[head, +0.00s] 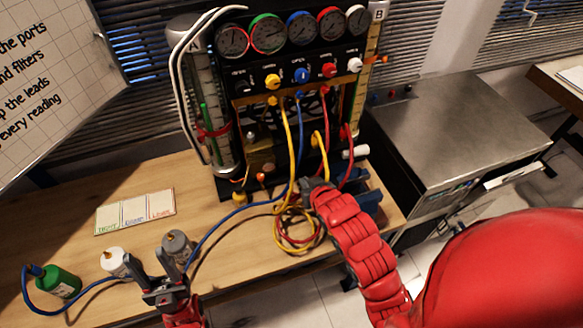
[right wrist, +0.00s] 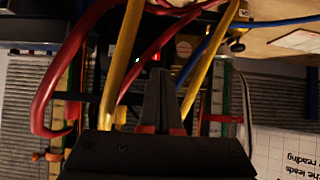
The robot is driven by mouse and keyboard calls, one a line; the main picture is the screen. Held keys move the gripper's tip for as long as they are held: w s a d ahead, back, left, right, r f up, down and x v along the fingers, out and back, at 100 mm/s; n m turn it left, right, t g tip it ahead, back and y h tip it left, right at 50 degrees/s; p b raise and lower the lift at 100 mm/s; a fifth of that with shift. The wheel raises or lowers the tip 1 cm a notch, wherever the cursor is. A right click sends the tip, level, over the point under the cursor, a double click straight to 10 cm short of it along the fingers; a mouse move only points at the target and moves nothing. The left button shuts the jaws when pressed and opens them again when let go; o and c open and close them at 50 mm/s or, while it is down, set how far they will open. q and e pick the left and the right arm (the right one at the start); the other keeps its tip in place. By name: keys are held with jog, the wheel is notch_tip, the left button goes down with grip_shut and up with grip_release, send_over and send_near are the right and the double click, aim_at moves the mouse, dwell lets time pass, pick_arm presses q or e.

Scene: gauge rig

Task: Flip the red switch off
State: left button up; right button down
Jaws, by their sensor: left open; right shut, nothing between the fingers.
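The gauge rig (head: 300,110) stands at the back of the wooden bench, with dials above and coloured knobs below. I cannot make out a red switch for certain; a red knob (head: 330,70) shows on its upper panel. My right gripper (head: 312,186) is low in front of the rig, beside the hoses. In the right wrist view its fingers (right wrist: 167,90) are shut and empty, pointing between yellow and red hoses; a small red spot (right wrist: 180,72) shows just past the tips, too small to identify. My left gripper (head: 158,270) is open and empty near the bench front.
Yellow hoses (head: 289,150) and a red hose (head: 326,130) hang before the rig; coiled hose (head: 296,230) lies on the bench. A labelled card (head: 136,211) lies flat behind.

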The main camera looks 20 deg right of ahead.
jog(key=b+x, duration=0.9)
jog(key=x, duration=0.5)
jog(key=shift+b, duration=0.4)
jog(key=shift+w+f+t+b, duration=0.2)
jog(key=shift+t+b, duration=0.2)
jog(key=shift+b, duration=0.5)
